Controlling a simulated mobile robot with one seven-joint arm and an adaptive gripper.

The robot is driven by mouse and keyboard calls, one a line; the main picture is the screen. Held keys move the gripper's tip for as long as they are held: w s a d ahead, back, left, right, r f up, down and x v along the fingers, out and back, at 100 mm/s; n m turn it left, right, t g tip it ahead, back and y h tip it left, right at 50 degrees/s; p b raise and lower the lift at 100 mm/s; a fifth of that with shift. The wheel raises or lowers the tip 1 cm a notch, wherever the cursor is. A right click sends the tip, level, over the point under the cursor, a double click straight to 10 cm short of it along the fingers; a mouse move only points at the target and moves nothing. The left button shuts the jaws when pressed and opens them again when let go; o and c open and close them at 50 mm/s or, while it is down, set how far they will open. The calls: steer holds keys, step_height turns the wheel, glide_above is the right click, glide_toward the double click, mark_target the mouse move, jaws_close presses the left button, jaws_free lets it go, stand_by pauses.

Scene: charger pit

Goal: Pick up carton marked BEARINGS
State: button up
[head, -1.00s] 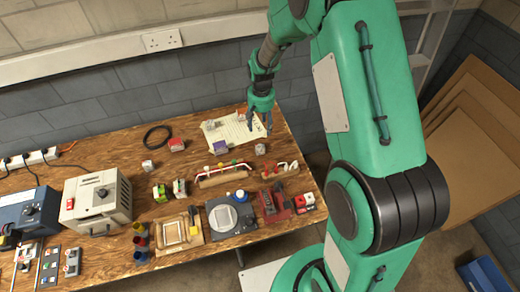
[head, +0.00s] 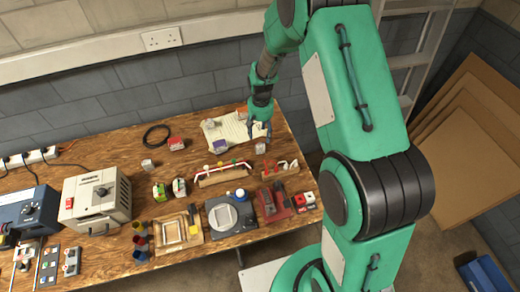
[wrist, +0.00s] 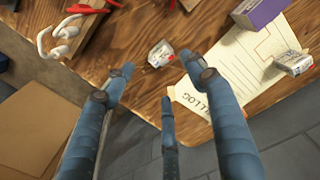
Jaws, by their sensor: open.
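No BEARINGS lettering is readable in either view, so I cannot tell for sure which carton carries it. A small white carton with a red mark (wrist: 160,54) lies on the wooden bench near its edge, just beyond my fingertips; it also shows in the head view (head: 260,147). My gripper (wrist: 157,72) is open and empty, its fingers spread on both sides below this carton in the wrist view, apart from it. In the head view my gripper (head: 260,132) hangs over the back right of the bench. Another small white carton (wrist: 293,62) lies on the paper sheet.
A purple box (wrist: 258,12) stands by the paper sheet (wrist: 258,75), right of the nearest carton in the wrist view. A rack with red and white hooked parts (wrist: 75,30) stands left. A red carton (head: 176,144) and white cube (head: 148,165) lie farther left on the bench (head: 110,150).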

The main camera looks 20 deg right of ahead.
mark_target(260, 145)
steer(key=shift+f, duration=2)
steer(key=shift+a+f+b, duration=0.2)
steer(key=shift+f+b, duration=0.6)
steer(key=shift+f, duration=1.8)
steer(key=shift+c, duration=0.5)
jaws_close()
steer(key=shift+r, duration=0.1)
steer(key=shift+r+p, duration=0.85)
steer(key=shift+r, duration=4.1)
